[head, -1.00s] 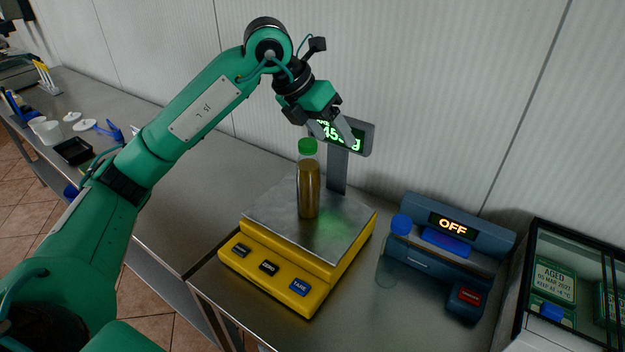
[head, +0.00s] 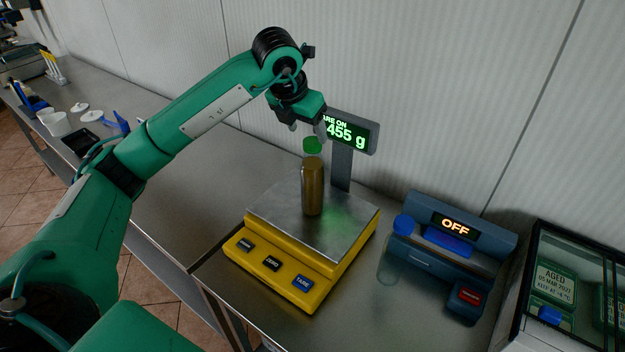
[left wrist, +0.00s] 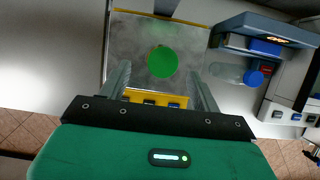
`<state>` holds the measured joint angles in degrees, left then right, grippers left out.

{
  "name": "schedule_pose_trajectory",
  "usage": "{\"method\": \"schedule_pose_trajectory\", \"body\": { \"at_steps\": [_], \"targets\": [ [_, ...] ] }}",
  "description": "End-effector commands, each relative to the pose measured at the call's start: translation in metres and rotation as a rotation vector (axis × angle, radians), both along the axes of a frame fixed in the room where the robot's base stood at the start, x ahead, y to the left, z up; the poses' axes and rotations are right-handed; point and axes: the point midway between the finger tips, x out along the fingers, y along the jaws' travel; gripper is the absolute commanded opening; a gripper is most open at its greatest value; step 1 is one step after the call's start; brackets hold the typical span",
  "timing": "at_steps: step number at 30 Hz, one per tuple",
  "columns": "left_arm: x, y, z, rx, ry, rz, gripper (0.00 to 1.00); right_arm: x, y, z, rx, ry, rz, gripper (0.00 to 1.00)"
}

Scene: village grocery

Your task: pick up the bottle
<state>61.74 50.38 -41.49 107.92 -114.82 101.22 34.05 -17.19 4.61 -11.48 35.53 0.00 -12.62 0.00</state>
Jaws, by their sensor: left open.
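The bottle (head: 313,187) stands upright on the steel plate of a yellow scale (head: 281,284). It holds a brown liquid and has a green cap, and its clear neck is hard to see. My left gripper (head: 308,132) is open just above the green cap, pointing down. In the left wrist view the green cap (left wrist: 162,62) lies ahead of the two fingers (left wrist: 160,75), roughly midway between their lines. The fingers do not touch the bottle. My right gripper is in neither view.
The scale's display (head: 347,131) reads 455 g on a post close behind the bottle. A clear bottle with a blue cap (head: 404,224) stands to the right, before a blue device (head: 455,231) reading OFF. A glass-topped case (head: 565,290) stands far right.

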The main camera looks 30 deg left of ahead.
Motion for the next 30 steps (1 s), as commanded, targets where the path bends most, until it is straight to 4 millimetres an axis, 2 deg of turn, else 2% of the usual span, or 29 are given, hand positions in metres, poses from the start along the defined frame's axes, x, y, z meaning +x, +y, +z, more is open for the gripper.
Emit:
{"method": "schedule_pose_trajectory", "body": {
  "at_steps": [9,14,21,23,30],
  "targets": [
    [0.013,-0.006,-0.030,-0.001,0.006,0.000,0.64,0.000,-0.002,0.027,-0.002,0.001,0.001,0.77],
    [0.019,-0.007,-0.045,0.000,0.003,0.000,0.64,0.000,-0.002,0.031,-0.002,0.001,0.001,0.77],
    [0.020,-0.007,-0.048,-0.001,0.001,0.000,0.64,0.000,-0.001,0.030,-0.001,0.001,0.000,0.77],
    [0.020,-0.007,-0.048,-0.001,0.001,0.000,0.55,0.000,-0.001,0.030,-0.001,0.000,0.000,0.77],
    [0.020,-0.007,-0.048,-0.001,0.001,0.000,0.07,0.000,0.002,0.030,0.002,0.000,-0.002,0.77]
  ]
}}
